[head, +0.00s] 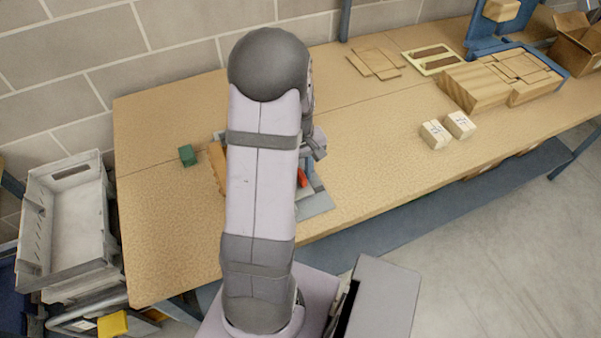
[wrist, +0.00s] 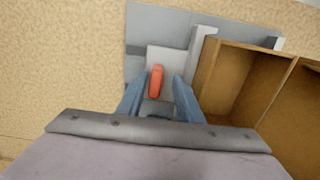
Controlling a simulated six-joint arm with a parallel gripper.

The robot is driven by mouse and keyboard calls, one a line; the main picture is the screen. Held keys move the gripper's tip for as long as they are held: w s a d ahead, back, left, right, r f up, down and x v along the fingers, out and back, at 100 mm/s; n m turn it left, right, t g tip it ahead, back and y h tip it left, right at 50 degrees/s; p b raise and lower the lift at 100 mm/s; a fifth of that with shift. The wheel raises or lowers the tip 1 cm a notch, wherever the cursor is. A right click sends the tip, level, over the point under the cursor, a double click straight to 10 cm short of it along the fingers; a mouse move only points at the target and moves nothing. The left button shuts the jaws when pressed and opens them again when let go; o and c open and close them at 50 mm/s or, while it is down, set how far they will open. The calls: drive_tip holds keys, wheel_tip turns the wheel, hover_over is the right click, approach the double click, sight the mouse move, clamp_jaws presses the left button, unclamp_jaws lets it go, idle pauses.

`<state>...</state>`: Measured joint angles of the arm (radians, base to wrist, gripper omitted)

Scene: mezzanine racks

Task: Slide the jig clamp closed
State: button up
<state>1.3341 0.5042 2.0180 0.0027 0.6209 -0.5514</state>
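The jig is a grey plate (wrist: 148,25) on the table, with a lighter block (wrist: 168,54) carrying an upright red-orange clamp handle (wrist: 156,80). In the head view the handle (head: 302,178) and a corner of the plate (head: 318,207) show beside my arm. My gripper (wrist: 158,82) has its blue fingers apart, one on each side of the handle, with a gap visible on both sides. A wooden open-topped box (wrist: 240,85) stands at the right of the clamp in the wrist view, beside grey upright stops (wrist: 202,38). My arm hides most of the jig in the head view.
A green block (head: 187,155) lies left of the jig. Two pale blocks (head: 447,130), a wooden box (head: 475,88) and flat wooden pieces (head: 376,63) are further right. Grey crates (head: 70,215) stand left of the table. The table's left part is mostly clear.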

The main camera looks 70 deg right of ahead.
drive_tip(key=shift+s+d, duration=0.1)
drive_tip(key=shift+r+b, duration=0.9)
drive_tip(key=shift+r, duration=2.8)
